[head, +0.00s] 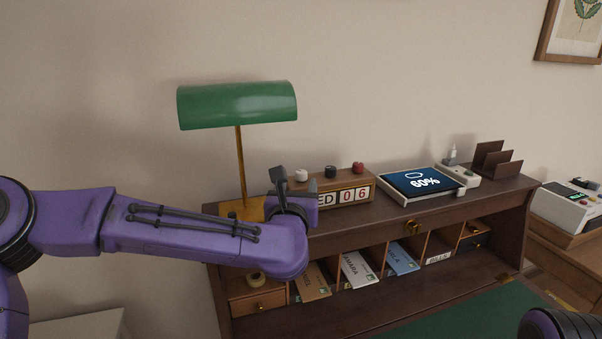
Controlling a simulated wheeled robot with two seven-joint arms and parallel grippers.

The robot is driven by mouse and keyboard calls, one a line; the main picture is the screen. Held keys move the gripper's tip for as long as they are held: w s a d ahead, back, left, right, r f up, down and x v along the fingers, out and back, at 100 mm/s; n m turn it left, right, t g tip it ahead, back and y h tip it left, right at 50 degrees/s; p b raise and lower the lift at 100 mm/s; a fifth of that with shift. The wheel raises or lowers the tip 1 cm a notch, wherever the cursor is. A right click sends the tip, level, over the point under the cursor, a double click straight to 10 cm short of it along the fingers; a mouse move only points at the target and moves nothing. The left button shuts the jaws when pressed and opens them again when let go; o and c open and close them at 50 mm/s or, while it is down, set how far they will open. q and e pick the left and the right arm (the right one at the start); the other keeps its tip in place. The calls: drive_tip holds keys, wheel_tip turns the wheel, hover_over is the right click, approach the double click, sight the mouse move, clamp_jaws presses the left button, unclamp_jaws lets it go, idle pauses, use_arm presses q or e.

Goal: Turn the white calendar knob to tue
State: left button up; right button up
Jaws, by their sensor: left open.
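The wooden calendar block (366,181) stands on top of the desk, with a white knob (301,175), a black knob and a red knob along its top. Its windows read "ED", with the left part hidden by my gripper, and "0" and "6". My left gripper (288,184) is open, just left of the white knob and in front of the calendar's left end. One dark finger stands up beside the knob. I cannot tell whether it touches the knob. My right gripper is out of view.
A green-shaded lamp (238,105) stands close behind my left gripper. A tablet (421,181) on a stand reads 60%, right of the calendar. Letter slots with envelopes (358,269) lie below the desk top. The green desk mat (500,315) is clear.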

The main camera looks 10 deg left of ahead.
sight(305, 175)
use_arm(q)
drive_tip(key=w, duration=0.2)
drive_tip(key=w+p, duration=0.1)
drive_tip(key=w, duration=0.3)
drive_tip(key=shift+a+p, duration=0.3)
drive_tip(key=shift+p, duration=0.1)
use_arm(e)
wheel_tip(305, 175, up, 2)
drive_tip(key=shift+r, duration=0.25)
